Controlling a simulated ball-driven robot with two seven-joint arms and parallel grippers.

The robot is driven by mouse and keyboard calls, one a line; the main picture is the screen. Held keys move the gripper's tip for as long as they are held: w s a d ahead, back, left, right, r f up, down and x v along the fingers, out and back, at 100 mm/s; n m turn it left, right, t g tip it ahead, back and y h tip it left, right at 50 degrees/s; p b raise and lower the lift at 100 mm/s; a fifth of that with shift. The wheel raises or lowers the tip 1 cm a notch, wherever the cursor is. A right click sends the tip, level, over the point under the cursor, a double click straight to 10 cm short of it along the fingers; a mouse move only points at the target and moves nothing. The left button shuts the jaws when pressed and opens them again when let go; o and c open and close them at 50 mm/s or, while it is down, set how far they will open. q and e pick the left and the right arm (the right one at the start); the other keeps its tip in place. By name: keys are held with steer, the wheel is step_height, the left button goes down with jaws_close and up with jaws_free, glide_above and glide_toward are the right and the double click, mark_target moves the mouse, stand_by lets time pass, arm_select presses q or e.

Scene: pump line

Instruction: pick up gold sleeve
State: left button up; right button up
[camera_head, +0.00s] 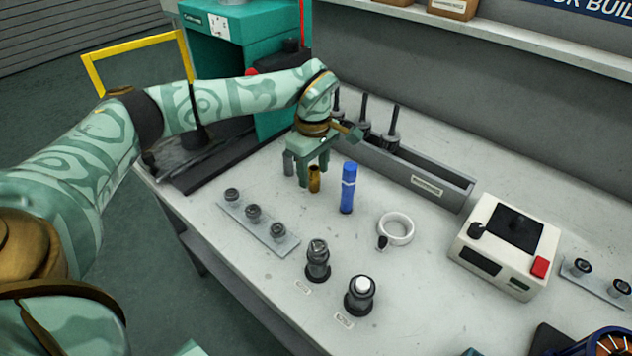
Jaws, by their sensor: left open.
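The gold sleeve (315,181) is a small upright cylinder on the white workbench, left of a tall blue cylinder. My left gripper (313,171) points down right at the sleeve, with its fingers open. One finger is left of the sleeve and the other partly behind it. I cannot tell whether either finger touches it. The sleeve's upper end is close to the fingers. My right gripper is not in view.
The blue cylinder (348,187) stands close on the right and a grey cylinder (289,163) close on the left. A grey trough (430,187) with dark rods lies behind. A white ring (400,228), a plate with black knobs (257,228) and two dark fittings (318,262) stand nearer.

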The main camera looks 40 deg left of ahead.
mark_target(314, 178)
arm_select(q)
step_height(314, 178, down, 4)
steer(key=shift+w+r+b, duration=0.1)
steer(key=shift+r+b, duration=0.15)
steer(key=shift+b, duration=0.25)
steer(key=shift+r, duration=0.15)
steer(key=shift+c, duration=1)
steer(key=c, duration=0.7)
steer(key=shift+o, duration=0.2)
